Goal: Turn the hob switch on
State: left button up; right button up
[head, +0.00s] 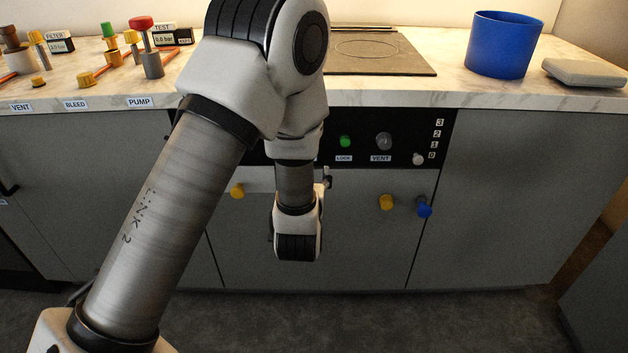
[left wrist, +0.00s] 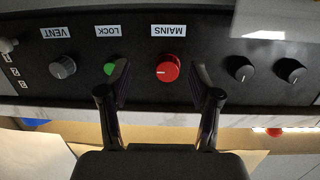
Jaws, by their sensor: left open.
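The black control panel (head: 400,120) is below the counter edge, under the dark hob plate (head: 415,65). In the left wrist view, upside down, a red round knob (left wrist: 168,69) sits under a label reading MAINS. A green button labelled LOCK (left wrist: 109,68) and a grey VENT knob (left wrist: 62,67) are beside it, with two black knobs (left wrist: 290,70) on the other side. No label reading hob is legible. My left gripper (left wrist: 160,78) is open, its fingers on either side of the red knob in the picture; contact cannot be told. My arm hides the red knob in the head view.
A white slider knob (head: 418,158) is beside a 0 to 3 scale. Yellow (head: 386,202) and blue (head: 424,207) knobs stick out of the cabinet front below. A blue bucket (head: 502,45) and several valves stand on the counter.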

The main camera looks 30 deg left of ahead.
pick_arm(q)
jog(key=shift+n+t+y, duration=0.4)
jog(key=shift+n+y, duration=0.2)
jog(key=shift+y, duration=0.2)
jog(key=w+a+r, duration=0.1)
jog(key=w, duration=0.1)
jog(key=w+a+r, duration=0.1)
jog(key=w+a, duration=0.1)
jog(key=w+a+r, duration=0.1)
jog(key=w+a, duration=0.1)
jog(key=w, duration=0.1)
jog(key=shift+b, duration=0.4)
jog(key=c, duration=1.2)
